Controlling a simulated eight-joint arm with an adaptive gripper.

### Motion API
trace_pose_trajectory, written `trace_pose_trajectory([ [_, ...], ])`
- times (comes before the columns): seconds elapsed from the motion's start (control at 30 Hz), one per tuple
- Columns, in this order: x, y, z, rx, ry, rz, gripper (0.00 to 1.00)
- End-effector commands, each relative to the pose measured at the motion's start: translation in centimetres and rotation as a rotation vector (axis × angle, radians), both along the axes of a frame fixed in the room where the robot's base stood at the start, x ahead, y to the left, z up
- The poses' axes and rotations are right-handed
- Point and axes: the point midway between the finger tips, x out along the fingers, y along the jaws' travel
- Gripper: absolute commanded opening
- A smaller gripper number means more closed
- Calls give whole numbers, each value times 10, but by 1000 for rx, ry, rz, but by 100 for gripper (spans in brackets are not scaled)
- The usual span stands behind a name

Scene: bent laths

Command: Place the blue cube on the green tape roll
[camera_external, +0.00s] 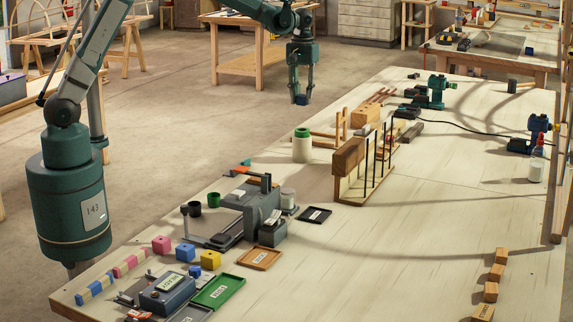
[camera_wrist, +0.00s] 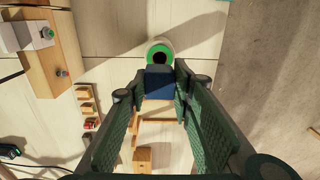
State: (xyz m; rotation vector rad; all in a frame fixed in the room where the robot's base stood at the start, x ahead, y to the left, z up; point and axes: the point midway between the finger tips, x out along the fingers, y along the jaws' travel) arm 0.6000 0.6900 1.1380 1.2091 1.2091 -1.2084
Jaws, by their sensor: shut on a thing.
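My gripper (camera_external: 301,92) hangs in the air near the table's far left edge in the external view. In the wrist view my gripper (camera_wrist: 160,92) is shut on a dark blue cube (camera_wrist: 158,82), held between the fingertips. The cube also shows below the fingers in the external view (camera_external: 301,100). The green tape roll (camera_external: 302,132) is a green ring on top of a pale upright cylinder. In the wrist view the green ring (camera_wrist: 153,48) has a dark hole and lies just beyond the cube, which covers its near edge. The cube is apart from the roll.
A wooden rack with dark upright rods (camera_external: 350,190) stands right of the roll. A grey machine (camera_external: 250,205) stands nearer on the table. Pink, blue and yellow cubes (camera_external: 210,259) sit at the near left. The table's right middle is largely clear.

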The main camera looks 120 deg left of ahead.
Motion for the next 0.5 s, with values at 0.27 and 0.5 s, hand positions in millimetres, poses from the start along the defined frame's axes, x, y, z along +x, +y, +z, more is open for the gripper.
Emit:
trace_pose_trajectory([
  [0.27,0,0,-32,0,0,0,12],
  [0.5,0,0,-57,0,0,0,12],
])
